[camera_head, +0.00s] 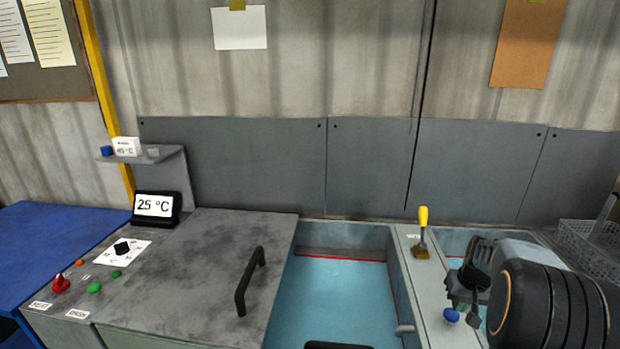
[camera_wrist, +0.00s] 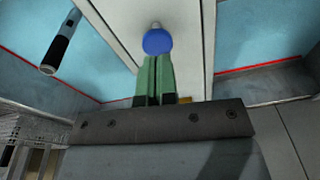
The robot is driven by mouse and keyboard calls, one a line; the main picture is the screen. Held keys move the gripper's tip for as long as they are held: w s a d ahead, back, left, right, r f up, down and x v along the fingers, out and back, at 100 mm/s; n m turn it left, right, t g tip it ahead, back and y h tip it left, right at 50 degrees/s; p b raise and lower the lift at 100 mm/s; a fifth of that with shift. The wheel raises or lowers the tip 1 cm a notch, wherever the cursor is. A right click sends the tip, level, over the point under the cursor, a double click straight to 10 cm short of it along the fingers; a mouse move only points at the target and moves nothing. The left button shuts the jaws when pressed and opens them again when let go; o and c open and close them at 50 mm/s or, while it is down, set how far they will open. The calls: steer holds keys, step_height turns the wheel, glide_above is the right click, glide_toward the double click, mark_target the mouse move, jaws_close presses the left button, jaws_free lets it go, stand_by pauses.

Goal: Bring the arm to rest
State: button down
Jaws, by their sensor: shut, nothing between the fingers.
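My gripper (camera_head: 455,301) is at the right of the head view, partly hidden by my own dark arm. In the wrist view its two green fingers (camera_wrist: 155,78) lie together, shut and empty. A round blue knob (camera_wrist: 158,42) shows just beyond the fingertips on the light divider strip. The same blue knob (camera_head: 451,315) shows in the head view beside the gripper. I cannot tell whether the fingertips touch it.
A yellow-handled tool (camera_head: 423,218) stands upright on the divider (camera_head: 418,280) behind the gripper. Blue basins (camera_head: 335,300) lie on both sides. A lid with a black handle (camera_head: 249,281) is at left. A wire basket (camera_head: 598,245) is at far right.

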steer(key=s+a+r+n+t, duration=0.1)
steer(key=s+a+r, duration=0.3)
steer(key=s+a, duration=0.3)
steer(key=s+a+r+n+t, duration=0.1)
steer(key=s+a+r, duration=0.4)
steer(key=a, duration=1)
steer(key=s+n, duration=0.1)
steer(key=s, duration=0.2)
steer(key=shift+s+a+t, duration=0.15)
steer(key=shift+s+t, duration=0.1)
steer(key=shift+t, duration=0.15)
steer(key=shift+r, duration=0.1)
